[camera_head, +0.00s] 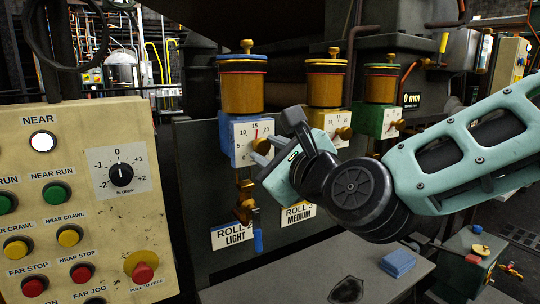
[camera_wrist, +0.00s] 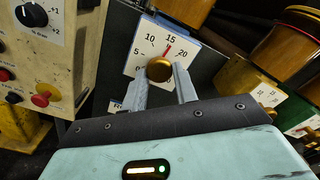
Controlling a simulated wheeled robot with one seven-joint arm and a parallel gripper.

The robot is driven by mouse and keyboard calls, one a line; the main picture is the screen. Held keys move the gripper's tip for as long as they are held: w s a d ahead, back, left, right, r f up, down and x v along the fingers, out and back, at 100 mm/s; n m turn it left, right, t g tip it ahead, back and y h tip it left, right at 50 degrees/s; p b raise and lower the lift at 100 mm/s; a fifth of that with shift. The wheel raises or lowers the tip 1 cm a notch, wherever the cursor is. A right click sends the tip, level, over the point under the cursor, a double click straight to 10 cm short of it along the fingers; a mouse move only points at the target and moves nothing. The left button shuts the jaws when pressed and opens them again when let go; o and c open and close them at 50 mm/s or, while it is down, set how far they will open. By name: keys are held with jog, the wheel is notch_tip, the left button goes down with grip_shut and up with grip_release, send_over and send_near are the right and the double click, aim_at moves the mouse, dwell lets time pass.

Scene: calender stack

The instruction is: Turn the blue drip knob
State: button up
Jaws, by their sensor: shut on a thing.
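The blue oiler (camera_head: 241,155) carries a brass cup with a blue rim. Its white dial (camera_head: 243,134) has a red pointer near 15, which also shows in the wrist view (camera_wrist: 150,47). The brass knob (camera_wrist: 159,69) stands out from the lower part of this dial. My gripper (camera_head: 261,152) reaches it from the right, with one finger on each side of the knob in the wrist view (camera_wrist: 163,80). The fingers are shut on the knob. In the head view the gripper partly covers the knob.
A yellow oiler (camera_head: 326,120) and a green oiler (camera_head: 376,121) stand to the right. A cream control panel (camera_head: 85,200) stands at the left.

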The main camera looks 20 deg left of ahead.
jog(key=m+b, duration=0.1)
jog(key=m, duration=0.4)
jog(key=shift+f+b, duration=0.2)
jog(key=shift+b, duration=0.15)
jog(key=shift+m+b, duration=0.4)
jog(key=shift+m, duration=0.8)
jog(key=o, duration=0.9)
jog(key=shift+o, duration=0.2)
jog(key=shift+s+r, duration=0.1)
jog(key=p+v, duration=0.1)
jog(key=v, duration=1.6)
jog(key=shift+s+p, duration=0.2)
jog(key=shift+p, duration=0.2)
